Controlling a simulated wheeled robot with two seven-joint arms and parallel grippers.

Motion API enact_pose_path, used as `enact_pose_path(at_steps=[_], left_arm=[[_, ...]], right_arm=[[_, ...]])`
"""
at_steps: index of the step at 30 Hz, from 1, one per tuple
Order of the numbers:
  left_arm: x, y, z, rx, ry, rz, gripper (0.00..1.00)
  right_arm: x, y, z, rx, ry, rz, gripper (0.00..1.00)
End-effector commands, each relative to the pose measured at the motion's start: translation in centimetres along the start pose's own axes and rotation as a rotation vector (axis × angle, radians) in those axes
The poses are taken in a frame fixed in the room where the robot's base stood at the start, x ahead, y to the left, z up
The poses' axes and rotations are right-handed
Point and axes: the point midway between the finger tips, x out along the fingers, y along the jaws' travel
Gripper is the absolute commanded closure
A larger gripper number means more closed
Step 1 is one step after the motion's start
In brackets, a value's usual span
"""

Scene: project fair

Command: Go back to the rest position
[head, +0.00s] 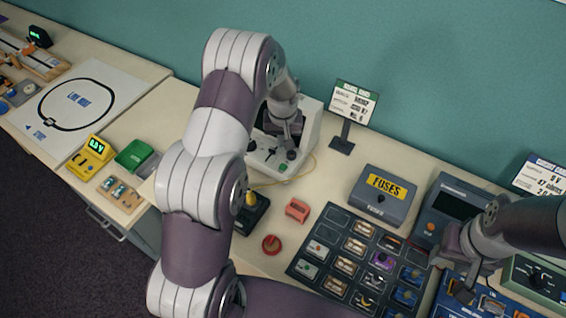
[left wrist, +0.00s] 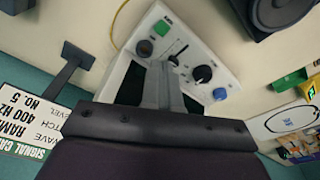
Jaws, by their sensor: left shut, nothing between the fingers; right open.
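My left arm fills the middle of the head view. Its gripper (head: 286,130) is small and partly hidden, over a white signal device (head: 268,160) with black knobs. In the left wrist view the two fingers of the left gripper (left wrist: 160,72) are together with nothing between them. They are in front of the panel of the white device (left wrist: 206,58), which has a green button, a blue knob and dark knobs. I cannot tell whether they touch it. My right gripper (head: 462,278) is open and empty above the component trays at the lower right.
A dark tray of components (head: 322,235), a grey fuses box (head: 383,195), a red knob (head: 271,245) and a red block (head: 297,210) are on the bench. A sign (head: 354,104) stands behind. A teal wall (head: 420,70) closes the back. Dark floor (head: 50,230) is at the left.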

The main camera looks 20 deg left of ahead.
Motion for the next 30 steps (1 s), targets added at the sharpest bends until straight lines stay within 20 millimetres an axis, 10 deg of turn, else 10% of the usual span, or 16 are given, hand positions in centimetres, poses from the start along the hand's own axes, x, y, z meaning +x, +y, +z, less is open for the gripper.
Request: enact_pose_path(at_steps=[12,24,30], left_arm=[[0.1,0.0,0.0,0.033,0.002,0.001,1.0],[-5.1,-2.4,19.9,0.357,-0.124,0.03,1.0],[-7.1,-2.3,22.8,0.399,-0.04,0.054,1.0]], right_arm=[[0.1,0.0,0.0,0.0,0.0,0.0,0.57],[5.0,0.0,0.6,0.0,-0.001,0.0,0.57],[6.5,0.0,0.8,0.0,0.0,0.0,0.57]])
